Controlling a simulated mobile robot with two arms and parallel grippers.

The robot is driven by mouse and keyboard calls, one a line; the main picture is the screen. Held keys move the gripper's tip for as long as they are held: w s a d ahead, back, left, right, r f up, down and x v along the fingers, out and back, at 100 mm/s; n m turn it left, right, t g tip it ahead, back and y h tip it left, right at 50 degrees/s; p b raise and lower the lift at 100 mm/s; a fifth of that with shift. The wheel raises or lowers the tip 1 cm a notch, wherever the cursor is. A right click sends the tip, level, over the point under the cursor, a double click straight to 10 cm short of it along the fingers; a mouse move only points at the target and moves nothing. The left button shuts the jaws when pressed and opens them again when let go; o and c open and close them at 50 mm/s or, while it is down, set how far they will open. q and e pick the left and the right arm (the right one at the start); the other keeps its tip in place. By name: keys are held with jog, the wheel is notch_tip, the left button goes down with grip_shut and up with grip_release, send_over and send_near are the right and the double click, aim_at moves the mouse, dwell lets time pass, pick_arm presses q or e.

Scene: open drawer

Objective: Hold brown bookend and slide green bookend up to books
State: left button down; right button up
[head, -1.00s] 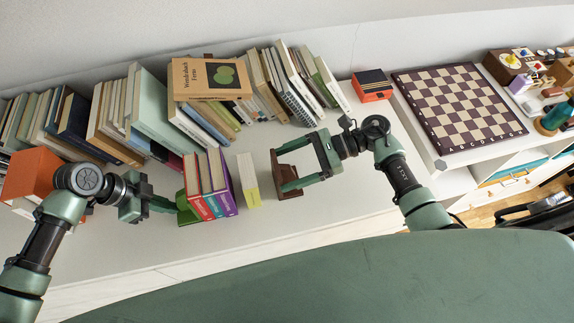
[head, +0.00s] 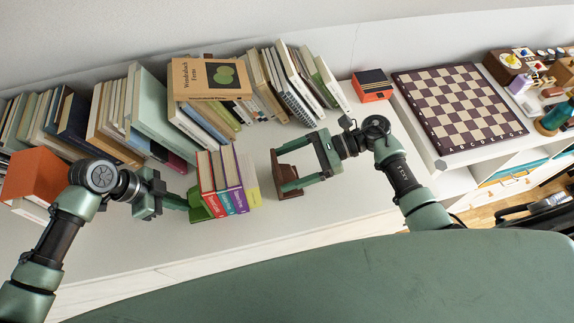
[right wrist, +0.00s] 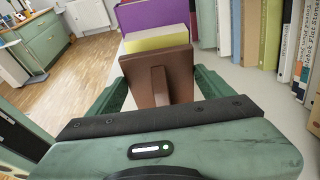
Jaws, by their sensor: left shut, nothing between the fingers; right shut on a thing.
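The green bookend (head: 198,212) stands against the left side of a short row of red, teal, purple and yellow books (head: 228,200). My left gripper (head: 187,203) is shut and empty, its fingertips at the green bookend's left side. The brown bookend (head: 290,160) stands to the right of the row, with a narrow gap to the yellow book (head: 251,180). My right gripper (head: 287,179) is shut on the brown bookend. In the right wrist view, the brown bookend (right wrist: 158,82) is between the fingers, with the yellow book (right wrist: 157,39) and purple book (right wrist: 150,14) beyond.
A long row of books (head: 140,110) lines the wall behind. The shelf's front strip is clear.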

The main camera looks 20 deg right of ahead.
aim_at(199, 205)
pick_arm(q)
jog(key=shift+s+d+f, duration=0.1)
jog(key=shift+s+d, duration=0.05)
jog(key=shift+d, duration=0.55)
jog(key=shift+s+d+f, duration=0.1)
jog(key=shift+d, duration=0.6)
pick_arm(e)
jog(key=shift+r, duration=0.1)
pick_arm(q)
jog(key=shift+d, duration=0.75)
jog(key=shift+w+a+r, duration=0.15)
jog(key=shift+a+r, duration=0.4)
jog(key=shift+a, duration=0.4)
jog(key=shift+w+a+r, duration=0.1)
jog(key=shift+a+r, duration=0.45)
jog(key=shift+a, duration=0.35)
pick_arm(e)
jog(key=shift+w+d, duration=0.1)
pick_arm(q)
jog(key=shift+a+r, duration=0.55)
jog(key=shift+a, duration=0.25)
jog(key=v, duration=0.8)
